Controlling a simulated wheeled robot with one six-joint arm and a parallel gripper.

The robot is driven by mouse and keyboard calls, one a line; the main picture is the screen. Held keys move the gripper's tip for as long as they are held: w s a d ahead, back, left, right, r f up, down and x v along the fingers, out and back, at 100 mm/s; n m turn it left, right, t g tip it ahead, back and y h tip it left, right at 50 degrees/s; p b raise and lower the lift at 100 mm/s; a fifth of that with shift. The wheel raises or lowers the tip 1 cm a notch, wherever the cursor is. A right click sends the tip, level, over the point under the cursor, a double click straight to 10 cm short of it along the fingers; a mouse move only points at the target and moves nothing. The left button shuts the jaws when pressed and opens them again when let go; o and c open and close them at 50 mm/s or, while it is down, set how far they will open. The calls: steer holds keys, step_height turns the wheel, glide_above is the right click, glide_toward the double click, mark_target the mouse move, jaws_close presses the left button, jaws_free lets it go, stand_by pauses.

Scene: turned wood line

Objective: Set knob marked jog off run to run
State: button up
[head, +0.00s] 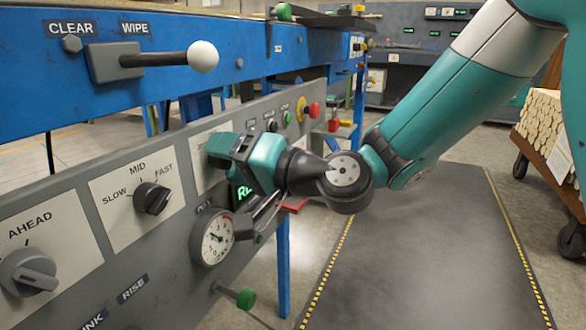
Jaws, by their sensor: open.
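My gripper (226,152) is in front of the grey control panel, with its jaws toward a white plate (203,138). The jaws are open, but the gap between them is hard to make out. That plate is mostly hidden behind my gripper; neither a knob nor its marking can be read there. I see no jog, off or run lettering anywhere. I cannot tell whether my gripper touches anything on the plate. A green-lit display (243,194) below the gripper is partly covered; only the start of its text shows, seemingly an R.
A dark knob (152,198) marked slow, mid, fast and a grey knob (28,272) marked ahead are left of my gripper. A round gauge (212,238) sits just below it. A white-balled lever (202,56) sticks out above. The dark floor mat (420,250) is clear.

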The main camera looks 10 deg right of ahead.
steer(key=b+v, duration=1.1)
steer(key=v, duration=0.6)
steer(key=shift+s, duration=0.2)
steer(key=shift+d, duration=0.15)
steer(key=s+a+f+n+g+h+p, duration=0.4)
steer(key=s+n+g+p, duration=0.2)
steer(key=g+p, duration=0.15)
steer(key=s+d+f+n+g+h+p, duration=0.1)
steer(key=s+d+n+g+h+p, duration=0.25)
steer(key=s+h+p, duration=0.25)
step_height(320, 180, up, 37)
steer(key=m+p, duration=0.1)
steer(key=p, duration=3.5)
steer(key=shift+w+p, duration=0.2)
steer(key=shift+p, duration=0.15)
steer(key=shift+d+f, duration=0.15)
